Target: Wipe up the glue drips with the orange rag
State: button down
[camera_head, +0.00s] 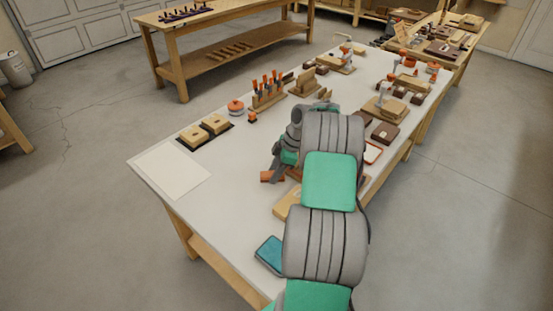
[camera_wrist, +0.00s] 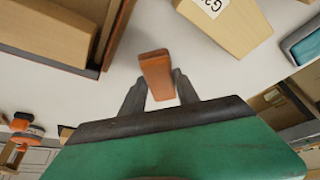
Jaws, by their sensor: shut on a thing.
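The orange rag (camera_wrist: 156,72) is a folded, brownish-orange block held between the two fingers of my gripper (camera_wrist: 161,88) in the wrist view. In the head view the rag (camera_head: 267,176) shows as a small orange patch just left of my gripper, over the white bench top. My arm hides most of the gripper there. I cannot tell whether the rag touches the bench. I cannot make out any glue drips in either view.
The bench (camera_head: 233,213) has clear room at front left, beside a pale sheet (camera_head: 172,172). A teal box (camera_head: 270,254) and a wooden block (camera_wrist: 228,22) lie close to my arm. A rack of orange-handled tools (camera_head: 268,92) and wooden blocks stand behind.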

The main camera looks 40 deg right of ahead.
jog(key=shift+r+p, duration=1.35)
jog(key=shift+r, duration=1.2)
jog(key=shift+w, duration=0.1)
